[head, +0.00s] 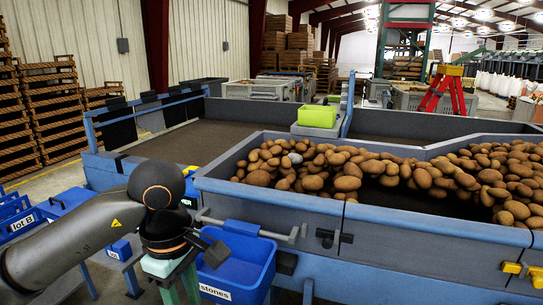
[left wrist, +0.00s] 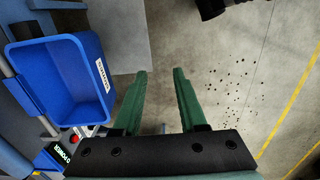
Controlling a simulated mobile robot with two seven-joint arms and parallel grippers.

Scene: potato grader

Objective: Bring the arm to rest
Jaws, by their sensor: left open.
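My left arm (head: 75,235) comes in from the left in the head view. Its wrist is bent so the left gripper (head: 180,290) points down, with its green fingers partly cut off by the lower edge. In the left wrist view the two green fingers of the left gripper (left wrist: 161,72) stand apart with nothing between them, above bare concrete floor. A blue bin labelled stones (head: 258,268) is just right of the gripper in the head view; it shows left of the fingers in the left wrist view (left wrist: 62,42). My right gripper is in neither view.
A grey-blue grader trough (head: 400,235) full of potatoes (head: 345,170) fills the right side. A green crate (head: 317,116) stands behind it. Blue lot bins (head: 68,200) stand at the left. Open floor (left wrist: 245,65) lies right of the fingers in the left wrist view.

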